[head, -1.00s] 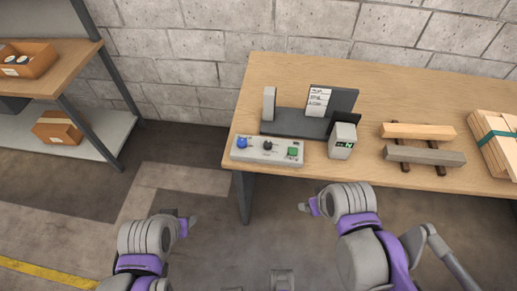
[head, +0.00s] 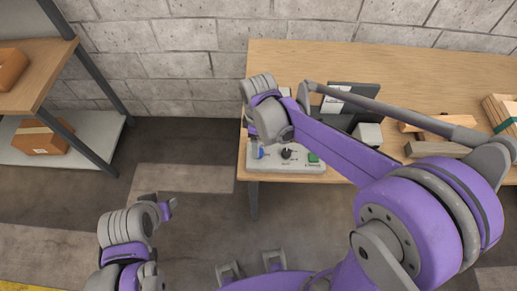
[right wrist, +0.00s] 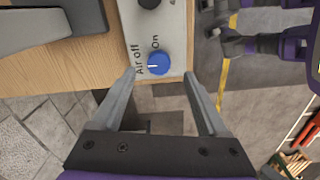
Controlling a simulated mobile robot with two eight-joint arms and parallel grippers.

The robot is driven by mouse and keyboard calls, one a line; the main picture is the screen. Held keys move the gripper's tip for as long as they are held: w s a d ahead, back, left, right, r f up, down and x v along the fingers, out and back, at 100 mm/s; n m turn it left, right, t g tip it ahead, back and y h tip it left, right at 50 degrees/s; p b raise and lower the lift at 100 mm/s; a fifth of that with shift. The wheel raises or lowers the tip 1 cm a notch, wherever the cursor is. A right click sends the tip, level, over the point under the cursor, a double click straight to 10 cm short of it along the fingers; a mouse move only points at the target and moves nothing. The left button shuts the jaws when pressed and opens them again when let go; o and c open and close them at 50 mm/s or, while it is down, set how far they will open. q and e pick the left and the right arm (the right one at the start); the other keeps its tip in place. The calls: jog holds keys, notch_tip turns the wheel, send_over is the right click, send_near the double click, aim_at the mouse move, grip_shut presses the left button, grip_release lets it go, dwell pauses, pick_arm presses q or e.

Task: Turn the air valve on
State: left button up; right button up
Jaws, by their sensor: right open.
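The air valve is a round blue knob (right wrist: 158,63) with a white mark, on a pale grey control panel (right wrist: 173,18) at the table's front edge. The mark points left, towards the "Air off" label; "On" is printed above the knob. In the head view the knob (head: 260,154) shows just below my right wrist. My right gripper (right wrist: 159,73) is open, its fingertips on either side of the knob in the right wrist view; contact cannot be told. Its fingers are largely hidden in the head view. My left gripper (head: 161,203) is away from the table, over the floor; its opening is unclear.
The panel also carries a black knob (head: 287,154) and a green button (head: 313,158). Behind it stands a dark fixture (head: 345,100), with a grey box (head: 368,134) to the right. Wooden bars (head: 436,149) lie farther right. A shelf (head: 35,75) stands at the left.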

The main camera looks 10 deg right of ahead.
notch_tip(320, 180, down, 5)
jog(key=shift+w+f, duration=0.1)
dwell(0.3)
grip_shut()
